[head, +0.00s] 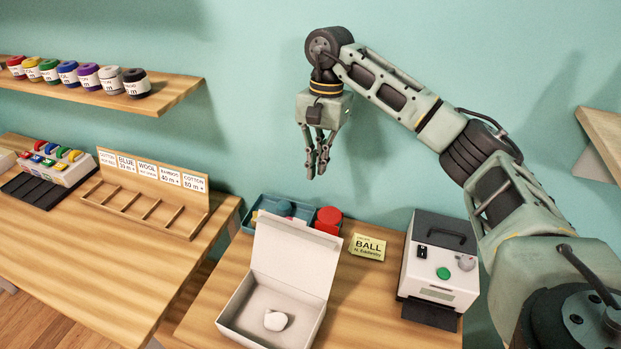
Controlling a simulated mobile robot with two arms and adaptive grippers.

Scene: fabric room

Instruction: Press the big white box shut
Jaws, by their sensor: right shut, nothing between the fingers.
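The big white box (315,316) sits on the near table with its lid (296,257) raised, standing up at the back. A small white roundish object (275,320) lies inside on the box floor. My right gripper (316,174) hangs in the air above and behind the lid, pointing down. It is shut and empty, apart from the box. My left gripper is not in the view.
Behind the lid are a teal tray (253,213), a red round container (328,220) and a yellow-green BALL card (367,247). A white machine with a green button (443,273) stands right of the box. A wooden label rack (150,196) stands on the left table (90,265).

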